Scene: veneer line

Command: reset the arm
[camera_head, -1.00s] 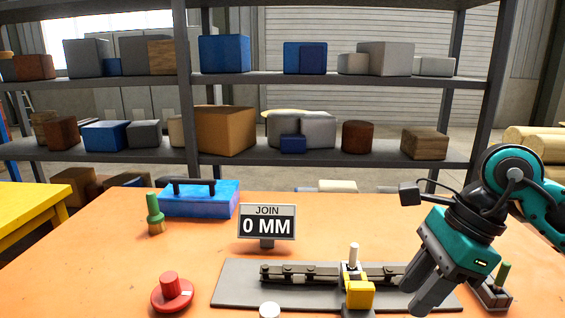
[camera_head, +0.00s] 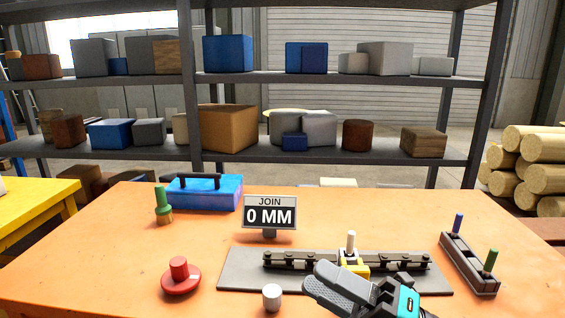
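My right gripper (camera_head: 314,276) is at the bottom of the head view, right of centre, with its dark fingers pointing left. The fingers lie side by side with no clear gap and hold nothing visible. They show in front of the grey base plate (camera_head: 235,273), which carries a dark rail (camera_head: 395,261) and a yellow clamp block (camera_head: 352,268) with a white peg. The hand hides part of the plate and block; I cannot tell whether it touches them. My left gripper is not in view.
An orange table (camera_head: 120,240) holds a red knob (camera_head: 180,278), a small white cylinder (camera_head: 272,297), a green-topped peg (camera_head: 163,205), a blue toolbox (camera_head: 205,193), a "JOIN 0 MM" sign (camera_head: 270,213) and a dark pegged holder (camera_head: 468,264). Shelves stand behind.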

